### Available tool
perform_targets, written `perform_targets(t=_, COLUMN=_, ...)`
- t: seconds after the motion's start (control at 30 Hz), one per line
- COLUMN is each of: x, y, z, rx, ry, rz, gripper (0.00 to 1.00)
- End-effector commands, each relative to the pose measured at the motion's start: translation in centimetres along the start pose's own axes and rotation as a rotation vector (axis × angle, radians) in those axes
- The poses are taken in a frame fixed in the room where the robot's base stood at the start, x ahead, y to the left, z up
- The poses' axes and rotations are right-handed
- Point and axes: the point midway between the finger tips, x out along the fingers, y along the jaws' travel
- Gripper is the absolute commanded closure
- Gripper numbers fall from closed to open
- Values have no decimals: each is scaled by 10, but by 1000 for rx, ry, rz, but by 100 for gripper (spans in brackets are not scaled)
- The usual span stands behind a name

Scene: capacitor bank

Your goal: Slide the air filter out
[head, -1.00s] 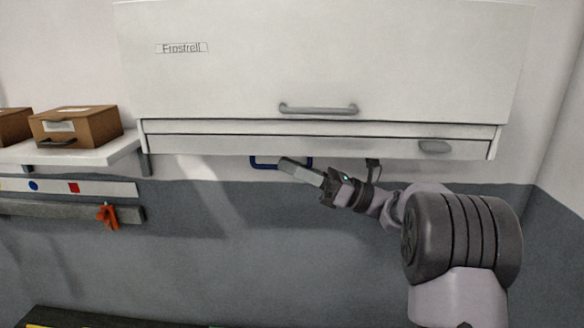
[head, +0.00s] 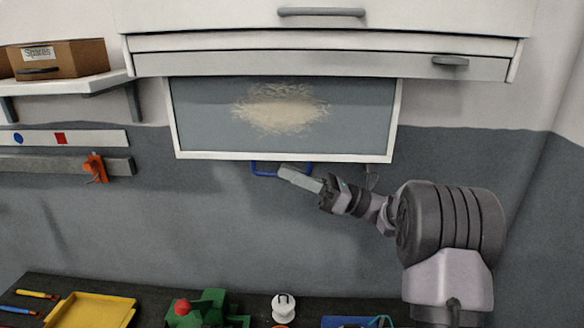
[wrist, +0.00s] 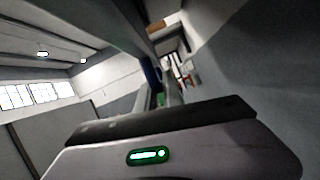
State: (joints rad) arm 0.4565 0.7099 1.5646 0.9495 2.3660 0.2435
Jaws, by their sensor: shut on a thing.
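The air filter (head: 205,115) hangs below the white wall unit (head: 450,68) in the head view. It is a grey panel in a white frame with a pale fuzzy dust patch in its middle, and its upper edge is hidden inside the unit. A blue loop handle (head: 265,170) shows at its bottom edge. My gripper (head: 290,176) is at this handle, shut on it, and its fingers cover part of the loop. The wrist view shows mainly my gripper's housing and a small blue part, too blurred to tell more.
A shelf with a cardboard box (head: 68,60) stands at the left, above a rail with an orange clamp (head: 96,167). Below is a dark bench with a yellow tray (head: 90,311), a green item (head: 208,305) and a white item (head: 283,306). The wall space between filter and bench is free.

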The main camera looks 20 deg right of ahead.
Motion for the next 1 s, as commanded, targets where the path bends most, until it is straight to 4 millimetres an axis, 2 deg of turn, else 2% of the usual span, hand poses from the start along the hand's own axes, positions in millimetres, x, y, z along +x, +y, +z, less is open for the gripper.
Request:
perform_targets(t=0.03, x=-3, y=-2, z=-8, rx=1, ry=1, rz=0, gripper=100)
perform_targets(t=0.17, x=-6, y=-3, z=-15, rx=1, ry=2, rz=0, gripper=100)
perform_targets(t=0.57, x=-6, y=-3, z=-15, rx=1, ry=2, rz=0, gripper=100)
perform_targets(t=0.6, x=-6, y=-3, z=-15, rx=0, ry=1, rz=0, gripper=81)
perform_targets(t=0.67, x=-6, y=-3, z=-15, rx=0, ry=1, rz=0, gripper=70)
perform_targets(t=1.0, x=-8, y=-3, z=-15, rx=0, ry=1, rz=0, gripper=67)
